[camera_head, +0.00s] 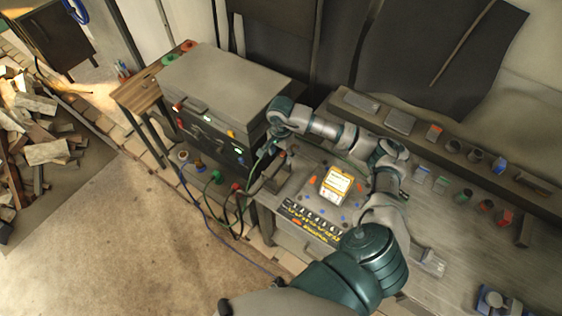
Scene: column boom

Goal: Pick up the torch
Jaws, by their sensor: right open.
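My right arm reaches over the bench and bends back to the left, with its wrist by the right side of the grey cabinet. My right gripper (277,143) points down there, open, and shows small and partly hidden. Just below it, at the bench's left end, is a dark grey angled piece (273,176) that may be the torch or its holder; I cannot tell which. A green cable runs up beside it. I cannot tell whether the gripper touches anything. My left gripper is not in view.
The grey cabinet (222,84) stands left of the gripper, with coloured cables (215,180) hanging at its front. A panel with a yellow-framed screen (335,188) lies on the workbench (455,225). A shelf (450,150) with small items runs along the back.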

